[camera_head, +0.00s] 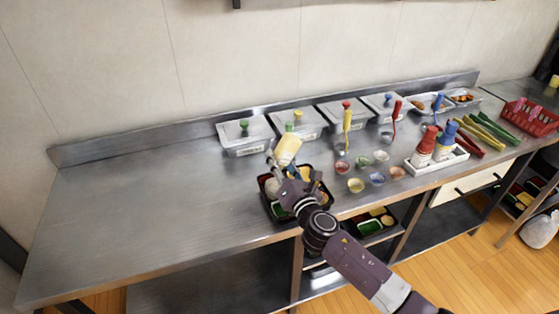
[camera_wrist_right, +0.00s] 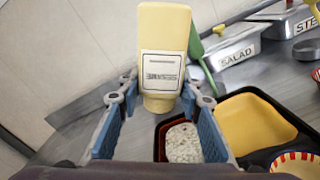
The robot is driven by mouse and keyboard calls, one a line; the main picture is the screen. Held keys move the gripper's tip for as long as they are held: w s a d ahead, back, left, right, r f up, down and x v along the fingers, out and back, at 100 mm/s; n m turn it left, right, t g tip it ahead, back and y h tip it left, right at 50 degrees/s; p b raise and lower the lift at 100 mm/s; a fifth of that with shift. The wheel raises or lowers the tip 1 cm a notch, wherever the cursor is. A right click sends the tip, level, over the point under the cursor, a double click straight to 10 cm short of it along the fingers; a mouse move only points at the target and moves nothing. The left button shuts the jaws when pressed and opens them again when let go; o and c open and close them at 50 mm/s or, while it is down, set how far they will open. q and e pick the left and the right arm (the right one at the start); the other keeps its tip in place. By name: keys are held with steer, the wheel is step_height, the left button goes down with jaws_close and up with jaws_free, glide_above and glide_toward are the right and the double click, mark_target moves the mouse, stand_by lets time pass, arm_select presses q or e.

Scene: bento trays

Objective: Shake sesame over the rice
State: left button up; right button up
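A cream sesame bottle (camera_head: 287,150) is held between the fingers of my right gripper (camera_head: 283,170). In the right wrist view the bottle (camera_wrist_right: 163,50) has a white label, printed upside down, and its narrow end points down. The fingertips (camera_wrist_right: 160,90) press on both its sides. The bottle is above the dark bento tray (camera_head: 264,206). My left gripper is not in view.
Lidded metal bins (camera_head: 245,141) line the back of the counter. Small bowls (camera_head: 356,185) and a white caddy of squeeze bottles (camera_head: 437,162) stand to the right. A yellow compartment (camera_wrist_right: 250,122) lies beside the rice. The counter's left half (camera_head: 150,205) is clear.

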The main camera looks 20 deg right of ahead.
steer(key=shift+r, duration=0.7)
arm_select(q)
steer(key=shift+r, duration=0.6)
arm_select(e)
steer(key=shift+f, duration=0.1)
step_height(320, 180, down, 4)
steer(key=b, duration=0.3)
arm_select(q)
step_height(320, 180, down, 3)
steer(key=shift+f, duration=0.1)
arm_select(e)
steer(key=shift+r, duration=0.25)
step_height(320, 180, up, 4)
steer(key=p, duration=0.4)
steer(key=shift+f, duration=0.15)
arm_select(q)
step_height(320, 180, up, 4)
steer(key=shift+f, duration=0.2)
arm_select(e)
steer(key=shift+f, duration=0.1)
